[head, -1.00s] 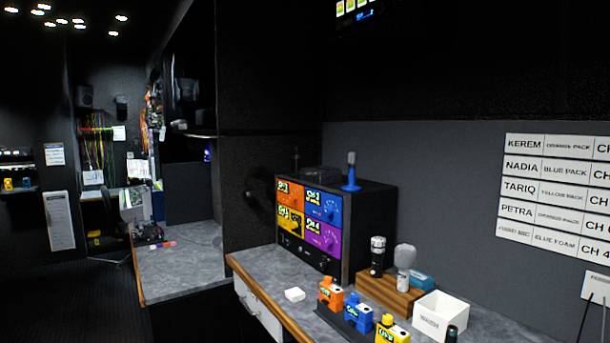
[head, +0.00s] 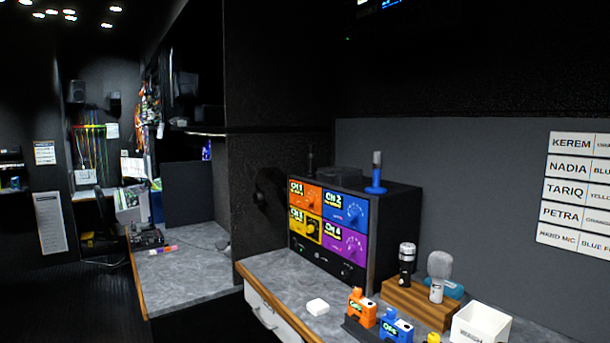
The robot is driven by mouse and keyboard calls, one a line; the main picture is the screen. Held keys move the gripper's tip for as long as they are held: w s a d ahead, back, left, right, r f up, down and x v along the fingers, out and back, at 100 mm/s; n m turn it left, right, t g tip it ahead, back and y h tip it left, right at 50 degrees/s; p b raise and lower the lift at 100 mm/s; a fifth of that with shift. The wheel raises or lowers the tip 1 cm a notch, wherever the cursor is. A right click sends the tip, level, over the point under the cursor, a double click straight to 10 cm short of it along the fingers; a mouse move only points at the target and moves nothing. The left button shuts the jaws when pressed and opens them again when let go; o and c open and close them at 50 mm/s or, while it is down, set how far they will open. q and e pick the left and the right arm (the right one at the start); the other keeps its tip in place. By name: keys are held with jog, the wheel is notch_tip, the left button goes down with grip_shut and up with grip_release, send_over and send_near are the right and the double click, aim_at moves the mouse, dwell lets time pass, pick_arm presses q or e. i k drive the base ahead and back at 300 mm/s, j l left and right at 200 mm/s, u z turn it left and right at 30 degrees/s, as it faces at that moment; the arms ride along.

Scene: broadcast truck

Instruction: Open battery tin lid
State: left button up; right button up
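I cannot make out a tin with a lid for certain. A small white block (head: 317,306) lies on the grey counter (head: 272,267) near its front edge; I cannot tell what it is. A blue object (head: 455,287) sits behind the wooden microphone block, partly hidden, and its kind is unclear. Neither of my grippers is in the head view.
The rack (head: 395,228) with coloured channel panels stands on the counter. Orange (head: 361,309) and blue (head: 397,327) packs, a wooden block (head: 415,300) with microphones and a white bin (head: 481,326) stand to the right. Dark floor (head: 85,305) is open at left.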

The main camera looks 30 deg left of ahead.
aim_at(341, 173)
jog(key=i+j, duration=0.1)
jog(key=j, duration=0.3)
jog(key=i+j+u, duration=0.15)
jog(key=j, duration=0.6)
jog(key=i+j+u, duration=0.1)
jog(key=j, duration=0.3)
jog(key=i+j, duration=0.2)
jog(key=j, duration=0.15)
jog(key=i+j+u, duration=0.15)
jog(key=j, duration=0.25)
jog(key=i+j, duration=0.1)
jog(key=j, duration=0.25)
jog(key=u, duration=0.05)
